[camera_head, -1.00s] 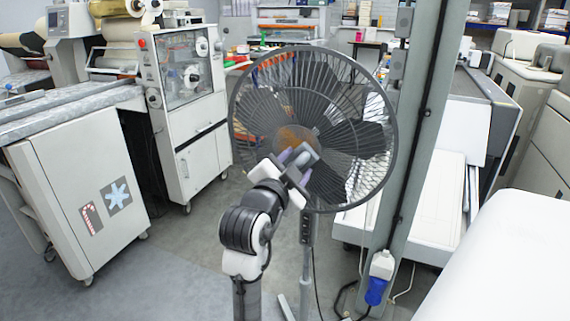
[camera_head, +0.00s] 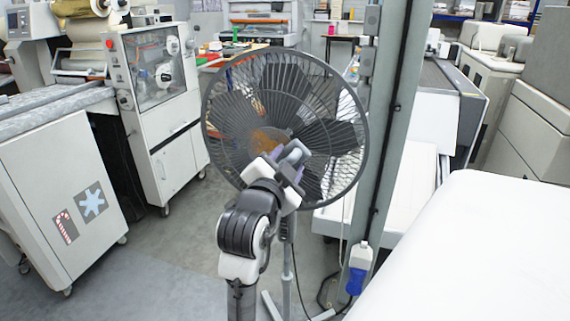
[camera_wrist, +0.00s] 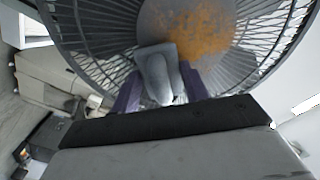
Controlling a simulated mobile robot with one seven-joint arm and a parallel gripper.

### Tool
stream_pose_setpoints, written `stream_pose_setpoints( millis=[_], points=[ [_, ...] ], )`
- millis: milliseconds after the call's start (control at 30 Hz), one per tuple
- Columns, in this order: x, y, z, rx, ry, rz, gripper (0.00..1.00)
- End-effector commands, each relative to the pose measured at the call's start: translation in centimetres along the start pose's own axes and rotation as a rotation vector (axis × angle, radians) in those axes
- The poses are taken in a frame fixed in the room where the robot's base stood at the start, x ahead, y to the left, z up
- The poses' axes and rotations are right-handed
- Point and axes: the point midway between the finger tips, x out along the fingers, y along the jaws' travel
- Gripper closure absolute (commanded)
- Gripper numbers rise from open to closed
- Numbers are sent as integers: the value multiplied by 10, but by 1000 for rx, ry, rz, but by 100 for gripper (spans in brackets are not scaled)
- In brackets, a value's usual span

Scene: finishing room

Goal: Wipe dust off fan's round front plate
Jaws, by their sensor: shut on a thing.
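The pedestal fan (camera_head: 285,125) stands ahead of me with a dark wire cage. Its round front plate (camera_head: 266,140) carries orange-brown dust; the plate and its dust (camera_wrist: 200,28) fill the top middle of the wrist view. My gripper (camera_head: 291,160) is shut on a grey, rounded thing (camera_wrist: 157,73), perhaps a folded cloth, between its purple fingers. The held thing (camera_head: 294,151) is in front of the fan, just below and right of the plate. In the wrist view it overlaps the plate's lower edge; I cannot tell whether they touch.
A grey-green post (camera_head: 388,140) rises close to the right of the fan, with a blue plug (camera_head: 356,281) low on it. A white surface (camera_head: 480,250) fills the lower right. White machine cabinets (camera_head: 60,190) stand on the left. Grey floor (camera_head: 150,270) is open at lower left.

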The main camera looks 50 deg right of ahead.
Motion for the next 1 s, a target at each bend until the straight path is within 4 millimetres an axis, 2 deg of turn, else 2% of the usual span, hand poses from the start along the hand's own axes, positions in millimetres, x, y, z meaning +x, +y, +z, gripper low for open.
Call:
stream_pose_setpoints(
  millis=[1000],
  points=[
    [1, -49, 49, -1, -9, -5, 73]
  ],
)
